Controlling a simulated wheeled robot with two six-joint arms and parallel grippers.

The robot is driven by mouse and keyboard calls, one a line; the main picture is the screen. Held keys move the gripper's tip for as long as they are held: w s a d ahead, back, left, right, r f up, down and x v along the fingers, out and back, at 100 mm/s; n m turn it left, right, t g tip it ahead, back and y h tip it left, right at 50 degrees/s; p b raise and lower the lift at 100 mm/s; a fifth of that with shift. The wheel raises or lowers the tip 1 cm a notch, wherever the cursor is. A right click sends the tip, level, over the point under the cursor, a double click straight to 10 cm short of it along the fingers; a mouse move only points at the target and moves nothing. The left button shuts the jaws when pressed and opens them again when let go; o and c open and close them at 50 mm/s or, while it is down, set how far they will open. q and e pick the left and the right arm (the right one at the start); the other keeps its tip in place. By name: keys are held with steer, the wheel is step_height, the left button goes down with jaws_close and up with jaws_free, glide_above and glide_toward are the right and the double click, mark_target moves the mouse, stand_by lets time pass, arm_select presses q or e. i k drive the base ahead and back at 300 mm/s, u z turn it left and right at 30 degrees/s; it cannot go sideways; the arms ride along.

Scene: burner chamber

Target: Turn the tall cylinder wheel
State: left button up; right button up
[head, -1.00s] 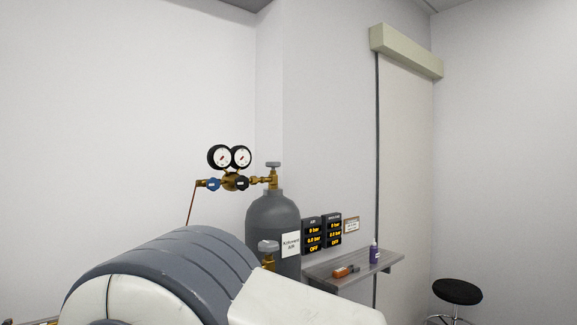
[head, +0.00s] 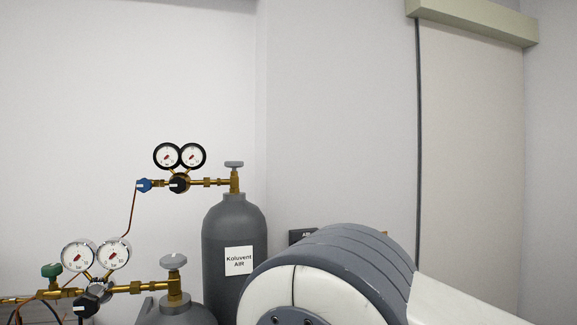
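The tall grey cylinder (head: 224,231) with the label "Koluvent AIR" stands near the back wall in the head view. Its grey wheel (head: 234,164) sits on top of a brass valve. A brass regulator (head: 179,183) with two black-rimmed gauges and a blue knob (head: 144,185) reaches left from that valve. A shorter cylinder (head: 177,313) stands in front, with its own grey wheel (head: 174,261) lower down. A large white and grey link of my arm covers the lower right. Neither gripper is in view.
A second regulator with two gauges (head: 97,256) and a green knob (head: 51,271) projects left from the shorter cylinder. A dark display panel (head: 302,236) is mostly hidden behind my arm. A tall door panel (head: 470,150) is at the right.

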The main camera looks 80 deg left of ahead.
mark_target(233, 164)
steer(key=i, duration=1.15)
steer(key=u, duration=4.3)
